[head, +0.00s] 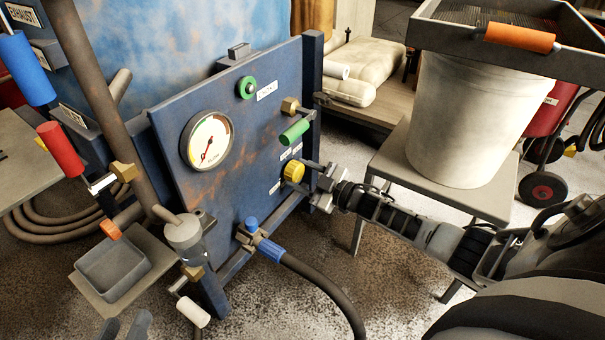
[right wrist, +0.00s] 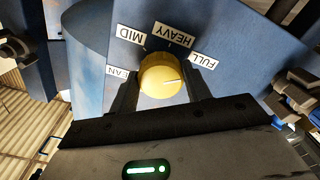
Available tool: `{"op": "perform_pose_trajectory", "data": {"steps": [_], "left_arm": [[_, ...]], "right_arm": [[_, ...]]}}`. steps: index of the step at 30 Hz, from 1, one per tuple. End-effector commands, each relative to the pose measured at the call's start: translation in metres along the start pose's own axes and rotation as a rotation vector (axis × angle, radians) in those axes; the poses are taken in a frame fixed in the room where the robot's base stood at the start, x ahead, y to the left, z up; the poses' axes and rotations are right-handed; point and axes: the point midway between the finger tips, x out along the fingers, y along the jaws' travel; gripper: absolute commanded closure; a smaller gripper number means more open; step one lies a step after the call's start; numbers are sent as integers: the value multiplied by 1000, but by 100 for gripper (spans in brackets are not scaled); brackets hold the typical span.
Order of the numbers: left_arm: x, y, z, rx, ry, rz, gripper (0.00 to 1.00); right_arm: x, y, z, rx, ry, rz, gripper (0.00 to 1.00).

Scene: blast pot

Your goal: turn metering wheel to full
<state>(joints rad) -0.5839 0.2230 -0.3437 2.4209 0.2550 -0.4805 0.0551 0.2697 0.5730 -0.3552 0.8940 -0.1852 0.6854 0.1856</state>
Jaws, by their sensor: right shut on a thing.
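The yellow metering wheel (head: 293,171) sits on the right part of the blue control panel (head: 215,200). In the right wrist view the wheel (right wrist: 160,75) is ringed by labels reading LEAN, MID, HEAVY and FULL (right wrist: 203,62), the first partly hidden.
A round gauge (head: 207,143), a green handle (head: 295,132) and a blue-handled valve with a hose (head: 315,280) are close to the wheel. A white bucket (head: 475,120) on a stand is to the right. A grey tray (head: 112,270) is at lower left.

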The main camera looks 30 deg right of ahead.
Motion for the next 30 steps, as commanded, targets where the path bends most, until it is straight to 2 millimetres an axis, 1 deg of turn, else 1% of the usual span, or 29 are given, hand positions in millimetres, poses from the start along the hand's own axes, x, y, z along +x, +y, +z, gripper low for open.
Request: {"op": "perform_pose_trajectory", "data": {"steps": [7, 21, 22, 24, 30], "left_arm": [[-1, 0, 0, 3, -4, -3, 64], [-1, -1, 1, 3, -6, -4, 64], [-1, -1, 1, 3, -6, -4, 64], [-1, -1, 1, 2, -6, -4, 64], [0, -1, 1, 1, -6, -5, 64]], "right_arm": [[-1, -2, 0, 66, 0, -3, 75], [-1, -2, 0, 82, 0, -2, 75], [-1, -2, 0, 82, 0, -2, 47], [-1, -2, 0, 81, 0, -2, 30], [0, -1, 0, 79, 0, -1, 30]]}}
